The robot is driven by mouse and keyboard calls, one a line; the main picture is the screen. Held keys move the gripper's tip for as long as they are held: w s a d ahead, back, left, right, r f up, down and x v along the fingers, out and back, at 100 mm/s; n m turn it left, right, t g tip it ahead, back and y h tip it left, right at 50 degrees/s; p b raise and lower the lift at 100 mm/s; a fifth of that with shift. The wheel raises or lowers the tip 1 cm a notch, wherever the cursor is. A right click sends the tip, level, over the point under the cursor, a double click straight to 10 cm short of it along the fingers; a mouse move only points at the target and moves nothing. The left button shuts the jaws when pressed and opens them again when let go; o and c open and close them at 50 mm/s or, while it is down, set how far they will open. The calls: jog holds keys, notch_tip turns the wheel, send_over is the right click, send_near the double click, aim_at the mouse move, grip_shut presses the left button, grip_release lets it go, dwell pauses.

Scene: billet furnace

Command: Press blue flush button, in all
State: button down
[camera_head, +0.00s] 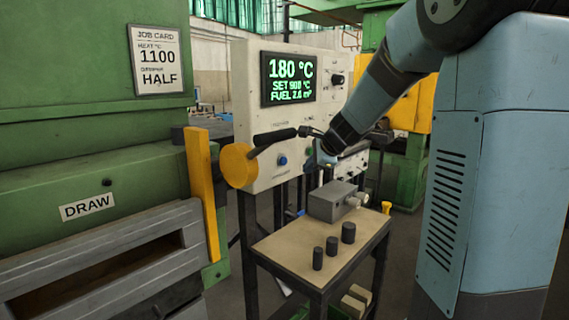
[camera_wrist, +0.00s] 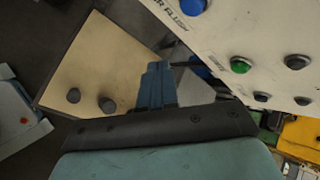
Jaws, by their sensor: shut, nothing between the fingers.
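The blue flush button (camera_head: 282,160) is a round blue cap low on the face of the pale control panel (camera_head: 250,95). It also shows at the top edge of the wrist view (camera_wrist: 192,6), beside lettering that ends in "FLUSH". My gripper (camera_head: 310,132) is in front of the panel, to the right of the blue button and apart from it. In the wrist view the fingers (camera_wrist: 155,70) are closed together and empty. A green button (camera_wrist: 240,65) sits on the panel nearer the fingers. Part of the gripper is hard to make out in the head view.
A black handle (camera_head: 275,137) with a yellow disc (camera_head: 237,165) juts out just above and left of the blue button. Below stands a small table (camera_head: 275,245) with a grey block (camera_head: 332,201) and dark cylinders (camera_head: 318,258). The green furnace (camera_head: 80,140) stands at left.

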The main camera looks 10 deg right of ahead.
jog(key=shift+w+a, duration=0.55)
jog(key=shift+w, duration=0.25)
jog(key=shift+w+a, duration=0.55)
jog(key=shift+w, duration=0.2)
jog(key=shift+w+a, duration=0.55)
jog(key=shift+w, duration=0.25)
jog(key=shift+a, duration=0.1)
jog(key=shift+w+a, duration=0.15)
jog(key=shift+w, duration=0.15)
jog(key=shift+w+a, duration=0.25)
jog(key=shift+w, duration=0.1)
dwell(1.1)
jog(key=shift+s+d, duration=0.1)
jog(key=shift+s, duration=0.05)
jog(key=shift+s+d, duration=0.35)
jog(key=shift+s, duration=0.2)
jog(key=shift+s+d, duration=0.1)
jog(key=shift+s+d, duration=0.7)
jog(key=shift+s, duration=0.25)
jog(key=shift+s+d, duration=0.65)
jog(key=shift+s, duration=0.3)
